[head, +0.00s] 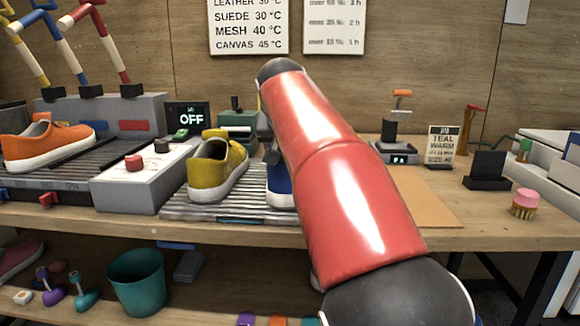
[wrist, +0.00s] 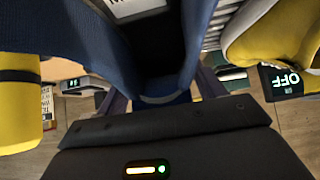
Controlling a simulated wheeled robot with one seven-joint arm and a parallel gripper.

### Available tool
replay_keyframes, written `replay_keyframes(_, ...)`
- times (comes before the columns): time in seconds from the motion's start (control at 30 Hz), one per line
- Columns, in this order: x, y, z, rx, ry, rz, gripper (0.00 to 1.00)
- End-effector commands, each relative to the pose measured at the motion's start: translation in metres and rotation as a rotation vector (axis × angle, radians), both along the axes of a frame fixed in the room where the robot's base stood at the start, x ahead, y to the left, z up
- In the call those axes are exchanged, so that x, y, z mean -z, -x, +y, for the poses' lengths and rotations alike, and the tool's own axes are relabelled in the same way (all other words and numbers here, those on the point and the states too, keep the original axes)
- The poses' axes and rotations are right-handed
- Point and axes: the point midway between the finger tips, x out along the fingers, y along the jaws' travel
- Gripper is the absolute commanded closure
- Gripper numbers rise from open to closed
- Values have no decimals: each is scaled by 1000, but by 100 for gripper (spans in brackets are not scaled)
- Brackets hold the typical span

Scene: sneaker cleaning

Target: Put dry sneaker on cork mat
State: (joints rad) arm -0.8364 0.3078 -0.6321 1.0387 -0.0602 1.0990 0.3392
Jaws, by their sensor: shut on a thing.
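A blue sneaker (head: 280,188) with a white sole is at the right end of a grey slatted rack (head: 225,211), mostly hidden behind my red arm. In the wrist view the blue sneaker (wrist: 60,30) fills the upper part, its dark opening facing the camera. I cannot tell whether the sole touches the slats. A yellow sneaker (head: 217,167) stands on the rack just left of the blue one. The bare tan cork mat (head: 425,207) lies right of my arm, partly covered by it.
An orange sneaker (head: 45,145) stands on another rack at left. A white control box (head: 140,183) and an OFF display (head: 188,117) are near the racks. Behind the mat are a small scale (head: 398,155) and a tag card (head: 443,147).

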Motion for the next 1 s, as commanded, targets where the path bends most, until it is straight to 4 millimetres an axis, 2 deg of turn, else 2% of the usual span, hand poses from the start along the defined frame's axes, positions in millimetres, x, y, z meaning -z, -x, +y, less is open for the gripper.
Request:
replay_keyframes(0.03,0,0,0,0,0,0,54)
replay_keyframes(0.2,0,0,0,0,0,0,76)
replay_keyframes(0.27,-1,0,0,-1,-1,-2,82)
replay_keyframes(0.3,-1,0,0,-1,-1,-2,89)
replay_keyframes(0.63,-5,0,-1,0,-1,-2,89)
replay_keyframes(1.0,-30,1,-11,3,-1,-2,89)
